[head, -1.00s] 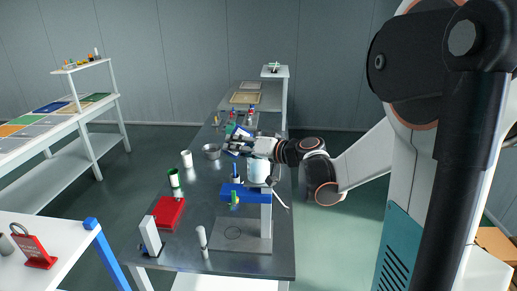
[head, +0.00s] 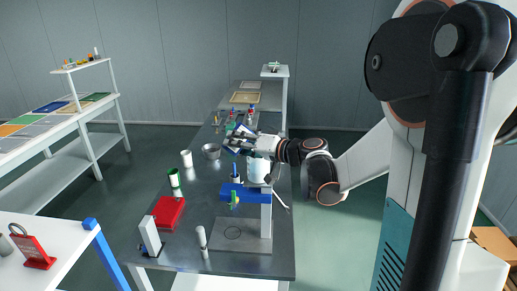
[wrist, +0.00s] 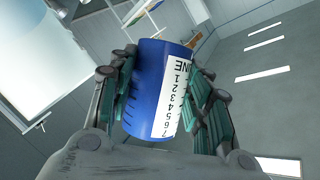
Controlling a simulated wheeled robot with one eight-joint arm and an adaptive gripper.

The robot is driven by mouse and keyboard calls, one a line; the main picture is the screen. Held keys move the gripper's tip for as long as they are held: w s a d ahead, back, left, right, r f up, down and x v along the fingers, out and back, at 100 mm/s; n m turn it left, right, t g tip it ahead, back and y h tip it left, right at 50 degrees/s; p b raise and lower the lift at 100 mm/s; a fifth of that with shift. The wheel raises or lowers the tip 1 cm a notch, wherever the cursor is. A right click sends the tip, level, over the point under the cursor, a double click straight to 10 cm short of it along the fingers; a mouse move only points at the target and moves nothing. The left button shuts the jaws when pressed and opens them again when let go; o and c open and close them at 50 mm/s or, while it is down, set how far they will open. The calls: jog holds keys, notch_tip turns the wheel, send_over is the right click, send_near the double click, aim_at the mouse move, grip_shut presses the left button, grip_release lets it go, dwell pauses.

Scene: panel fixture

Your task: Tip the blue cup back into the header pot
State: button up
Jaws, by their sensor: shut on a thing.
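The blue cup (wrist: 148,80) has a white label with black numbers and fills the middle of the wrist view. My gripper (wrist: 163,72) is shut on it, with a green-padded finger on each side. Its mouth and contents do not show. In the head view my gripper (head: 237,142) is over the bench, above and left of the header pot; the cup is too small there to read its tilt. The white header pot (head: 258,171) stands on the blue bracket (head: 241,191) of a stand. A large pale surface at the wrist view's upper left may be the pot; I cannot tell.
The stand's grey base (head: 238,238) is at the bench's near end. A white post (head: 201,238) stands near the front.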

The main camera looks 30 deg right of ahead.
jog(key=shift+r, duration=0.1)
jog(key=shift+m, duration=0.3)
jog(key=shift+s+a+r, duration=0.1)
jog(key=shift+r, duration=0.05)
jog(key=shift+r, duration=0.1)
jog(key=shift+m, duration=0.3)
dwell(0.3)
